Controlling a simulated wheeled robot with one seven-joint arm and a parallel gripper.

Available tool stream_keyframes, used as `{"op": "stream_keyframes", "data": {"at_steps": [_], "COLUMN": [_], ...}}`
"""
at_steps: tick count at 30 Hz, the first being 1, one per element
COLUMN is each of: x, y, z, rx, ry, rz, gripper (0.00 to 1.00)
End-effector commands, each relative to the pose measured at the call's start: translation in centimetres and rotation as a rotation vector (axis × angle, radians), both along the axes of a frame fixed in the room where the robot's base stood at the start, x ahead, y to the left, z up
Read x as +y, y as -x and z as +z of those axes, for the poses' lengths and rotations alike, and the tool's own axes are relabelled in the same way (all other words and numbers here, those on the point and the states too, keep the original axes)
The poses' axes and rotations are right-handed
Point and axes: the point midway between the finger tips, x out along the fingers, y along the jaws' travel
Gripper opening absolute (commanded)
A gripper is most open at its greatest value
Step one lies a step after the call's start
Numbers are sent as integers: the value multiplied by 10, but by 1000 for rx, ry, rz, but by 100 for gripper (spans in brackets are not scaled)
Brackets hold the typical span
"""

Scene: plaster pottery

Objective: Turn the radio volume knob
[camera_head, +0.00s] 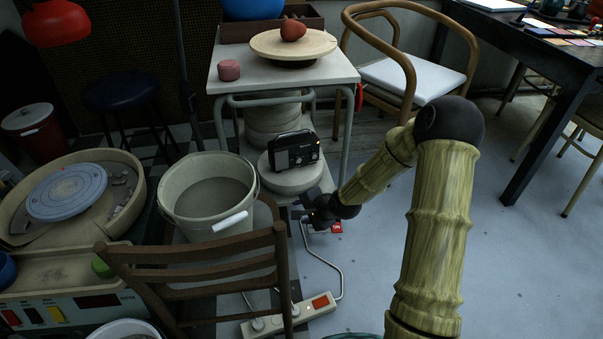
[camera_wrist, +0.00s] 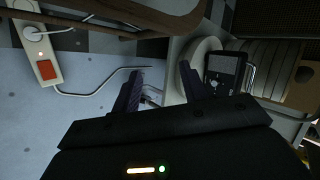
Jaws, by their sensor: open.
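The small black radio (camera_head: 295,151) stands upright on a stack of round pale plaster slabs (camera_head: 291,178) under the white table. Its front has a dark grille and a few small controls on the right; the volume knob is too small to single out. My gripper (camera_head: 317,207) is below and to the right of the radio, apart from it. In the wrist view my gripper (camera_wrist: 160,80) is open, with nothing between its two dark fingers. The radio (camera_wrist: 224,72) shows turned on its side, just right of the right finger.
The white table (camera_head: 232,72) stands over the slabs, its leg close to my arm. A grey bucket (camera_head: 208,186) and a wooden chair (camera_head: 190,262) stand left of my gripper. A power strip (camera_head: 290,313) with a cable lies on the floor.

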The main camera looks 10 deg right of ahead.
Motion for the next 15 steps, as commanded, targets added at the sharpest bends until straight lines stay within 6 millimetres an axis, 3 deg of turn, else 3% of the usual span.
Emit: {"op": "stream_keyframes", "data": {"at_steps": [1,8,15], "x": [0,-7,-56], "y": [-11,-66,-111], "z": [-23,-60,-76], "rx": [-5,-48,-111], "ry": [-97,-595,-1157], "rz": [-68,-386,-687], "gripper": [44,44,44]}}
